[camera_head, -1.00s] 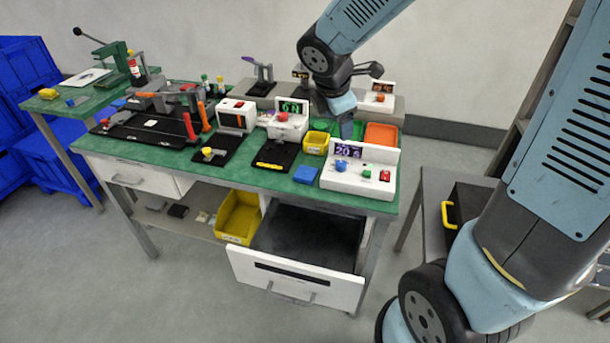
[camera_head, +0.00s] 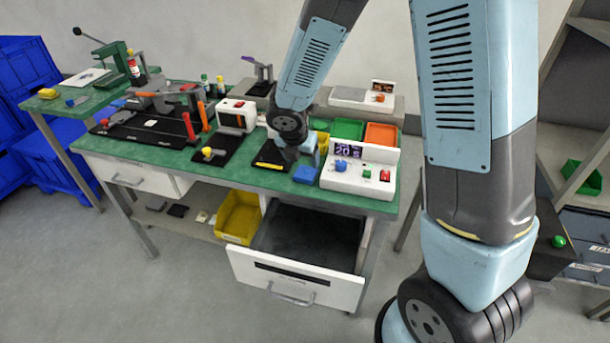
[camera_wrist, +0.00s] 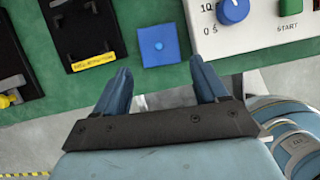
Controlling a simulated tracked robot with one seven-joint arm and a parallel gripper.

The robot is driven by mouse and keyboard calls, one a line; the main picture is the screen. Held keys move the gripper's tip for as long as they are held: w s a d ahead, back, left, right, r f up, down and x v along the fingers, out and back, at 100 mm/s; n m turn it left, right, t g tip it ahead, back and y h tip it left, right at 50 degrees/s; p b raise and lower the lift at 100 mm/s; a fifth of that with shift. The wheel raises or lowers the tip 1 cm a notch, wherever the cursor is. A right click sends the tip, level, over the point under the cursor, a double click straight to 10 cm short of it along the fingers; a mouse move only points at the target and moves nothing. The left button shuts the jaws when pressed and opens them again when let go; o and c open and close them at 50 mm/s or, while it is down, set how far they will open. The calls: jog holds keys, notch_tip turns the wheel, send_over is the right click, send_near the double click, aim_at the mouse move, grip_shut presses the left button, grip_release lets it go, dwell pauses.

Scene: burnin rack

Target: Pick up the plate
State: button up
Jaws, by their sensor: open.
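The gap in height between fingers and plate is hard to tell.
A white control box (camera_head: 358,175) with a blue knob stands right of the plate. A black fixture with a yellow label (camera_wrist: 86,35) is on its left. Below the bench front, a drawer (camera_head: 297,279) stands open. Green (camera_head: 347,129) and orange bins (camera_head: 381,133) sit behind.

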aim_at(305, 173)
jog(key=shift+x, duration=3.85)
jog(key=shift+a, duration=0.1)
jog(key=c, duration=0.7)
